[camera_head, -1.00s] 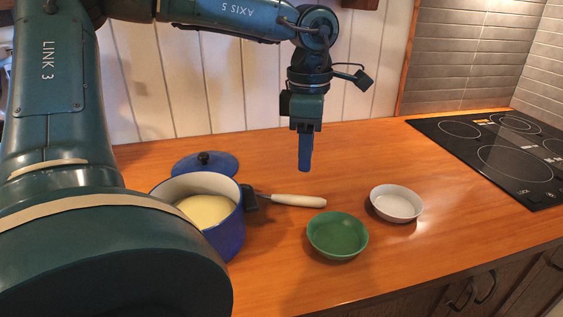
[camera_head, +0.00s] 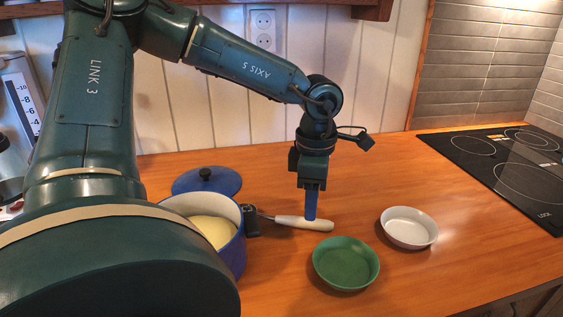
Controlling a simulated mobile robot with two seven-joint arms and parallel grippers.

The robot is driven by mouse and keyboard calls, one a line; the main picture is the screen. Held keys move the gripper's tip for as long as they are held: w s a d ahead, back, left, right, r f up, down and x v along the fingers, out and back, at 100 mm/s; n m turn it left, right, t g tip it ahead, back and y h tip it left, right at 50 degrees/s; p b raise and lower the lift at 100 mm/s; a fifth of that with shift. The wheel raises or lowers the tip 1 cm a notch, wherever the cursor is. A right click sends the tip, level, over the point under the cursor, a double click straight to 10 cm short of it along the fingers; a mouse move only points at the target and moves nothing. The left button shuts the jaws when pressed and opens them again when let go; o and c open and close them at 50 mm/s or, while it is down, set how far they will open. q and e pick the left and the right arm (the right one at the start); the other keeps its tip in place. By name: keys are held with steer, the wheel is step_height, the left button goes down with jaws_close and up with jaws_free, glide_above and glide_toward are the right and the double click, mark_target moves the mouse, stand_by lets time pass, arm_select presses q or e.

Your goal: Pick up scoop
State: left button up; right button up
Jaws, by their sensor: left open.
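The scoop lies on the wooden counter, its pale handle (camera_head: 290,222) pointing right and its thin metal shaft running left behind the pot's dark side handle. The scoop's head is hidden by the pot. My left gripper (camera_head: 311,213) points down at the right part of the scoop's handle, its blue finger overlapping the handle in the view. The gripper is open; only one finger shows clearly, and whether it touches the handle cannot be told. My right gripper is not in view.
A blue pot (camera_head: 233,255) with pale yellow contents stands left of the handle, its blue lid (camera_head: 222,181) behind it. A green bowl (camera_head: 346,264) and a white bowl (camera_head: 409,228) sit to the right. A black cooktop (camera_head: 500,165) is further right.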

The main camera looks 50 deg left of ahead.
mark_target(282, 220)
arm_select(q)
step_height(282, 220, down, 5)
steer(key=shift+d+r, duration=0.1)
steer(key=shift+r, duration=0.1)
steer(key=shift+c, duration=0.3)
jaws_close()
